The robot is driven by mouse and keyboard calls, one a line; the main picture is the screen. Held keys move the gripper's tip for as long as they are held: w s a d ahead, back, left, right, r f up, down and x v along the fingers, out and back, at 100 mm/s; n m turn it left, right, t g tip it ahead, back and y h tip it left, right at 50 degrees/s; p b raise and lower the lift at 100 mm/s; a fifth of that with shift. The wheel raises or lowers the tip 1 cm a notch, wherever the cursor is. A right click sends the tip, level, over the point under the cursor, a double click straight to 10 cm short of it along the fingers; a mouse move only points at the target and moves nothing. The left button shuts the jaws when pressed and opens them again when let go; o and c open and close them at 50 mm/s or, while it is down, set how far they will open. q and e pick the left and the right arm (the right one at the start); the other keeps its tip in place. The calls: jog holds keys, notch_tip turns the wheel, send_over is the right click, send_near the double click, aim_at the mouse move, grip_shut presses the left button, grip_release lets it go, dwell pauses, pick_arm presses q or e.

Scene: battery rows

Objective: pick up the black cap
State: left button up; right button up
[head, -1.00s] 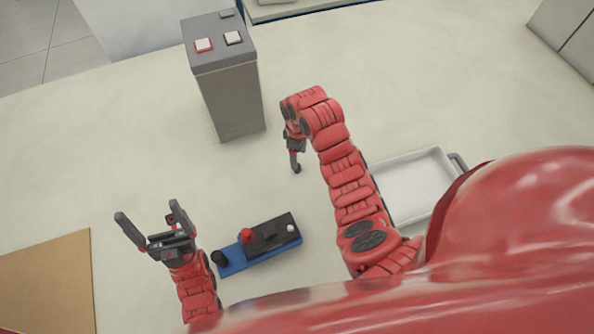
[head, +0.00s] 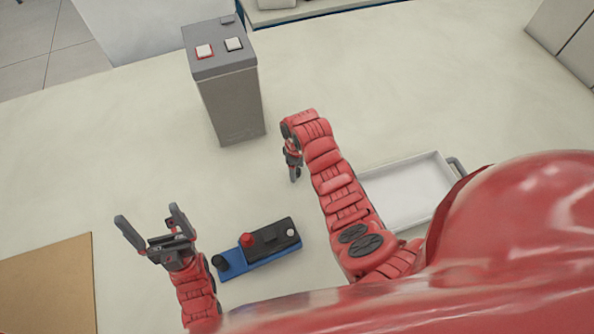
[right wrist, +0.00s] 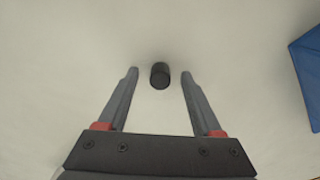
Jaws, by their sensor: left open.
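In the right wrist view a small black cap (right wrist: 160,76) stands on the pale table, between and slightly beyond my right gripper's fingertips. My right gripper (right wrist: 160,84) is open, with a gap visible on both sides of the cap. In the head view my right gripper (head: 293,172) points down at the table, and I cannot make out the cap there. My left gripper (head: 147,225) is open and empty, at the left over the table.
A tall grey battery box (head: 230,100) stands behind my right gripper. A blue block (head: 262,260) with black, red and white knobs lies in front; a blue edge (right wrist: 308,75) shows in the wrist view. A white tray (head: 405,190) is right, a brown board (head: 50,285) left.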

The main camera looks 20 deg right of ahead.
grip_shut()
jog(key=shift+r, duration=0.15)
